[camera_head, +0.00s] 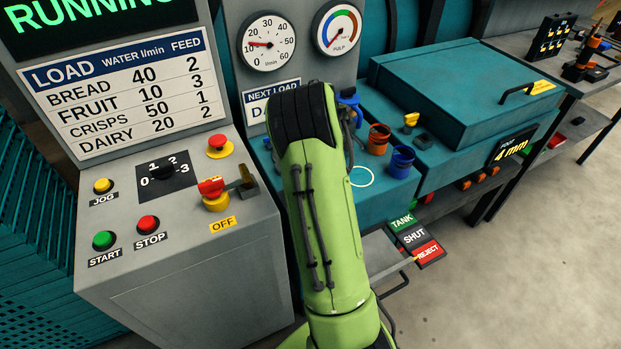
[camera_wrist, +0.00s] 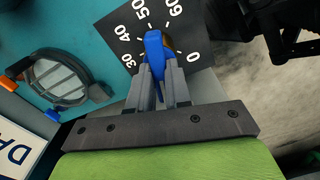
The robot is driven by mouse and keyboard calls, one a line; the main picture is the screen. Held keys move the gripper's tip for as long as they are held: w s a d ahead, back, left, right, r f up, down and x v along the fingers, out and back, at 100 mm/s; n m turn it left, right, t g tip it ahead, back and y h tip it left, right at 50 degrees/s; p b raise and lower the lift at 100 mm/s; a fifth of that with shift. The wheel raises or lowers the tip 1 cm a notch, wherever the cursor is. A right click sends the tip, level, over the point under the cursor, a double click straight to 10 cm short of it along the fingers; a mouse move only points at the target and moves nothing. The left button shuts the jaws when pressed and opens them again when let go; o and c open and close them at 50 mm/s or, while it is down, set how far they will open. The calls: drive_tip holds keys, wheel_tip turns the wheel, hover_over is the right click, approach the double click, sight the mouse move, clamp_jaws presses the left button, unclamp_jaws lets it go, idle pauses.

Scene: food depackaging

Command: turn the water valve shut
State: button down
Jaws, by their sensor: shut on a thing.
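The water valve has a blue lever (camera_wrist: 153,45) on a black dial plate (camera_wrist: 124,42) marked from 0 to 60. In the wrist view my gripper (camera_wrist: 161,68) is shut on the blue lever, with a grey finger on each side of it. The lever's tip lies near the 40 and 50 marks. In the head view a bit of the blue lever (camera_head: 348,97) shows beside my green arm, which hides my gripper and most of the dial. The water gauge (camera_head: 267,43) in l/min has its red needle at about 10.
The control panel (camera_head: 190,270) with buttons stands at the left, below a LOAD table (camera_head: 125,90). A teal lidded box (camera_head: 455,85) and two round cups, orange (camera_head: 378,138) and blue (camera_head: 401,161), are right of my arm. Open floor lies at the lower right.

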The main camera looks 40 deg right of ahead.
drive_tip(key=n+b, duration=0.2)
drive_tip(key=n, duration=0.4)
drive_tip(key=shift+w, duration=0.1)
drive_tip(key=n+b, duration=0.3)
drive_tip(key=n, duration=0.3)
drive_tip(key=shift+b, duration=0.3)
idle(0.3)
drive_tip(key=c, duration=1.1)
unclamp_jaws()
drive_tip(key=shift+o, duration=0.2)
wheel_tip(320, 180, up, 16)
drive_tip(key=p, duration=0.7)
drive_tip(key=shift+f, duration=0.1)
